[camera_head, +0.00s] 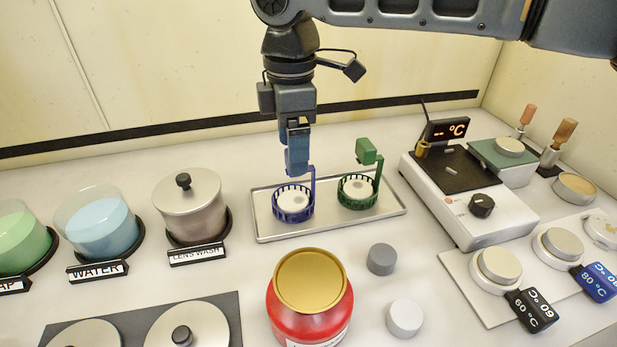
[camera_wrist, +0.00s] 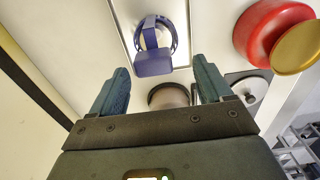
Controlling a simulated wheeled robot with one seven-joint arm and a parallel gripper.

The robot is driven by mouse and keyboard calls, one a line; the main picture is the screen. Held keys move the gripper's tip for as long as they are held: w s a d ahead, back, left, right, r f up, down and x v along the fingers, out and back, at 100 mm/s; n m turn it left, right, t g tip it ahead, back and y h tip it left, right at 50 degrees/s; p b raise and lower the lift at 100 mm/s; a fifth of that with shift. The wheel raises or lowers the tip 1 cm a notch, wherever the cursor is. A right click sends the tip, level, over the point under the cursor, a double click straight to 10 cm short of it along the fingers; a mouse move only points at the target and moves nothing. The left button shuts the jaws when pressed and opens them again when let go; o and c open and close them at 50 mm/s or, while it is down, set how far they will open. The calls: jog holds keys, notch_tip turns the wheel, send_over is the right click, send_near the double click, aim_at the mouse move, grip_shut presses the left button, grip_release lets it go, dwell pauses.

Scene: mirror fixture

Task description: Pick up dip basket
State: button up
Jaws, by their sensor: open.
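Two dip baskets stand upright on a metal tray (camera_head: 268,228), each holding a white disc. The blue dip basket (camera_head: 293,207) is on the left, with a tall handle on its right side. The green dip basket (camera_head: 357,192) is on the right, its handle block raised behind it. My gripper (camera_head: 297,172) points down just above the blue basket, beside its handle. In the wrist view my gripper (camera_wrist: 160,88) has its two fingers wide apart with nothing between them. The blue basket (camera_wrist: 153,60) shows ahead of the fingertips there, its handle block nearest me.
A red jar with gold lid (camera_head: 309,297) stands in front of the tray. A lens wash pot (camera_head: 191,206) and water beaker (camera_head: 101,224) are at left. A hot plate (camera_head: 470,190) is at right.

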jog(key=shift+w+d+f, duration=0.1)
jog(key=shift+d+f, duration=0.05)
jog(key=shift+f, duration=0.5)
jog(key=shift+d+f, duration=0.1)
jog(key=shift+f, duration=0.5)
jog(key=p, duration=0.1)
send_over(309, 211)
jog(key=w+a, duration=0.2)
jog(key=shift+a+f, duration=0.2)
jog(key=shift+f, duration=2.4)
jog(key=shift+c, duration=0.4)
jog(key=c, duration=1)
jog(key=shift+r, duration=0.1)
